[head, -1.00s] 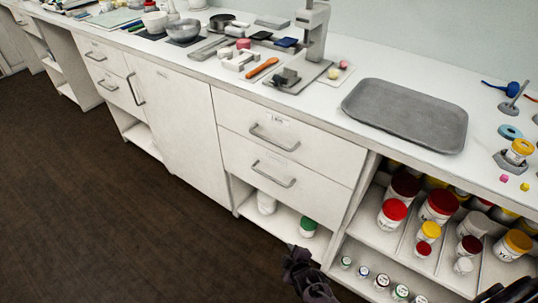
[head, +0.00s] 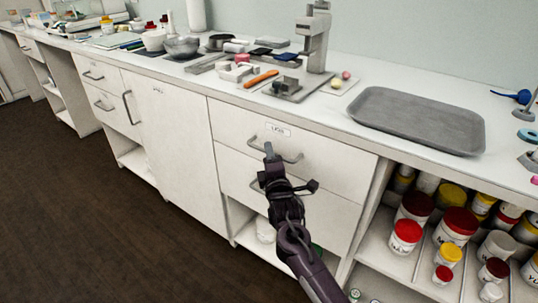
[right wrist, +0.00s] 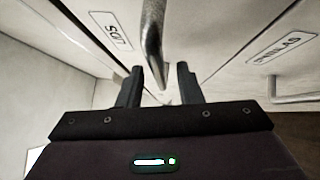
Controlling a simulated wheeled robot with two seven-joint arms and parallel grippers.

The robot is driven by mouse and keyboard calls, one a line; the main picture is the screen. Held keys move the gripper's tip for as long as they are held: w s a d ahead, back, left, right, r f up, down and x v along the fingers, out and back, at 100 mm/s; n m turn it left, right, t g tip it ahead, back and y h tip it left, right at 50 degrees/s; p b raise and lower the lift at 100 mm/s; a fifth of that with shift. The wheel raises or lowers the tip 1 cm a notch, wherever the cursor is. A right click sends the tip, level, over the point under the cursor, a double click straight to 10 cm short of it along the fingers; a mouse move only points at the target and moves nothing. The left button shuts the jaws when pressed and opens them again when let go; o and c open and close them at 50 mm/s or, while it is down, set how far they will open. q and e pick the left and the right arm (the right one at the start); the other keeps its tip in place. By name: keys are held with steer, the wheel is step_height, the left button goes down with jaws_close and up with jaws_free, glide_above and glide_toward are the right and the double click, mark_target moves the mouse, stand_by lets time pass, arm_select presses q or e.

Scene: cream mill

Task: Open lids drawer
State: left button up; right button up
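The lids drawer (head: 335,153) is the upper white drawer in the cabinet, with a small label reading LIDS (head: 278,130). Its front looks flush, so the drawer is closed. Its grey bar handle (head: 289,158) runs across the front. My right gripper (head: 268,150) is at the left part of this handle. In the right wrist view its two dark fingers (right wrist: 158,86) are apart, and the handle (right wrist: 153,38) reaches into the gap between them. I cannot tell whether either finger touches it. My left gripper is not in view.
A second drawer (head: 330,205) lies below, its handle partly hidden by my right gripper. Open shelves with several lidded jars (head: 405,236) are at the right. A grey tray (head: 418,118) lies on the counter above. The dark floor (head: 90,220) at the left is clear.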

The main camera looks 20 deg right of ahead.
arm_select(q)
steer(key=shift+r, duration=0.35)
arm_select(e)
steer(key=shift+w+d+r, duration=0.1)
steer(key=shift+w, duration=0.6)
jaws_close()
steer(key=shift+s, duration=0.1)
